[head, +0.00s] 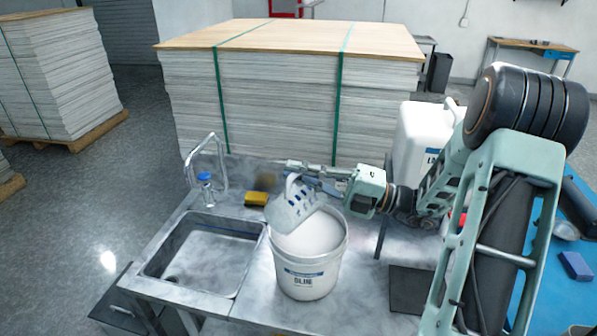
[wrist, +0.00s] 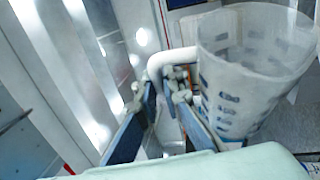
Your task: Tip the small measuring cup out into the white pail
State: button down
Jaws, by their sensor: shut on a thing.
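The measuring cup (head: 291,208) is translucent white with blue markings and hangs tilted over the white pail (head: 310,274), its mouth toward the lower left in the head view. The pail stands upright on the counter, has a printed label and shows a pale inside. My gripper (head: 305,177) is shut on the cup's handle above the pail's rim. In the wrist view the cup (wrist: 248,85) is to the right of my fingers (wrist: 172,100), with its white handle between them. I cannot tell whether anything is left in the cup or flowing out.
A sink (head: 205,256) with a faucet (head: 222,160) lies left of the pail. A yellow sponge (head: 256,198) and a blue-capped bottle (head: 205,188) sit behind. A large white jug (head: 418,138) stands at the back right. A dark mat (head: 408,290) lies right of the pail.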

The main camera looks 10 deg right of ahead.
aim_at(283, 205)
jog(key=shift+s, duration=0.1)
jog(key=shift+s+a+f+n+g+h, duration=0.3)
jog(key=shift+s+a+f+n, duration=0.15)
jog(key=shift+s+a+n, duration=0.25)
jog(key=shift+s+a+f+n+g+h, duration=0.25)
jog(key=shift+s+a+f+n, duration=0.2)
jog(key=shift+n, duration=0.35)
jog(key=shift+r, duration=0.1)
jog(key=shift+s+a+f+n+g+h, duration=0.15)
jog(key=shift+s+a+f+n+h, duration=0.1)
jog(key=shift+s+a+f+n, duration=0.4)
jog(key=shift+s+a+f+n+g+h, duration=0.1)
jog(key=shift+s+a+f+n+h, duration=0.2)
jog(key=shift+f+n, duration=0.4)
jog(key=shift+a, duration=0.1)
dwell(0.6)
jog(key=shift+s+a+f+n+h, duration=0.3)
jog(key=shift+s+a+n, duration=0.2)
jog(key=shift+n, duration=0.35)
jog(key=shift+s+a+f+n+h, duration=0.15)
jog(key=shift+s+a+n+h, duration=0.15)
jog(key=shift+n, duration=0.2)
